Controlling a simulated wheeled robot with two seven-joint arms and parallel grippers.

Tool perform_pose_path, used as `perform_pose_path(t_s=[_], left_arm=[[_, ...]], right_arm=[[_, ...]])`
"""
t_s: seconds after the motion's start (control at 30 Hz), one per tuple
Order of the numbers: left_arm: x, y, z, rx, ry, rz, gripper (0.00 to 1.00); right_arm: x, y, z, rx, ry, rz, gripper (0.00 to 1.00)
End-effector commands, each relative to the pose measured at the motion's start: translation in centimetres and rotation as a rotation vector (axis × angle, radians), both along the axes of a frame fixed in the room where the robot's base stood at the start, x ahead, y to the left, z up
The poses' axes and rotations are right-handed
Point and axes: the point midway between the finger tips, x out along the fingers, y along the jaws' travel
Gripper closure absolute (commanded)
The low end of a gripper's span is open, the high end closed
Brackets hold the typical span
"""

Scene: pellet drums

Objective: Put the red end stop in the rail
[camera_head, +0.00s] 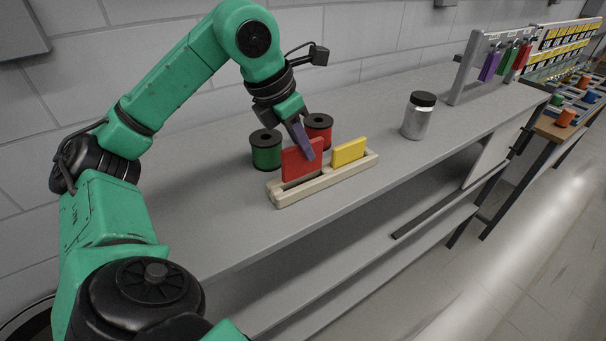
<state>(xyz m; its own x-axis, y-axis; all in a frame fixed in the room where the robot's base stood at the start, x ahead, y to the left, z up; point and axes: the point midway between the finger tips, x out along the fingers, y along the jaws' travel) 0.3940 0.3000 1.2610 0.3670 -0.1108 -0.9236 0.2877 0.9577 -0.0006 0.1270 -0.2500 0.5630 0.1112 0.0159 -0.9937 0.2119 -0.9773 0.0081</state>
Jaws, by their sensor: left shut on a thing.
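The pale wooden rail (330,181) lies on the grey bench top. A yellow end stop (348,153) stands upright in its right part. The red end stop (294,165), a flat upright plate, is at the rail's left part. My left gripper (309,151) comes down from above and is shut on the red end stop near its right edge. The plate's lower edge is at the rail's slot; I cannot tell whether it rests on the slot's bottom. My right gripper is out of view.
A green spool (266,152) and a red spool (319,121) stand just behind the rail. A clear jar with a black lid (418,116) stands to the right. A rack with hanging coloured tags (490,66) is farther right. The bench front beside the rail is clear.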

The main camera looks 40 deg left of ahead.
Motion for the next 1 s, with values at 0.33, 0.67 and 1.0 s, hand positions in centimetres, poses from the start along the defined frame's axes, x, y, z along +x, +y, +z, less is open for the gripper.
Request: perform_pose_path(t_s=[0.33, 0.67, 1.0], left_arm=[[0.0, 0.0, -3.8, -0.001, -0.001, -0.001, 1.00], [0.0, 0.0, -4.0, -0.001, 0.000, 0.000, 0.56], [-0.1, 0.0, -3.2, -0.001, -0.001, 0.000, 0.56]], right_arm=[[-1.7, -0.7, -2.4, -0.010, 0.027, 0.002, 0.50], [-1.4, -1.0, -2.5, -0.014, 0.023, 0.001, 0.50], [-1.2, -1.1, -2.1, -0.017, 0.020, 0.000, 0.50]])
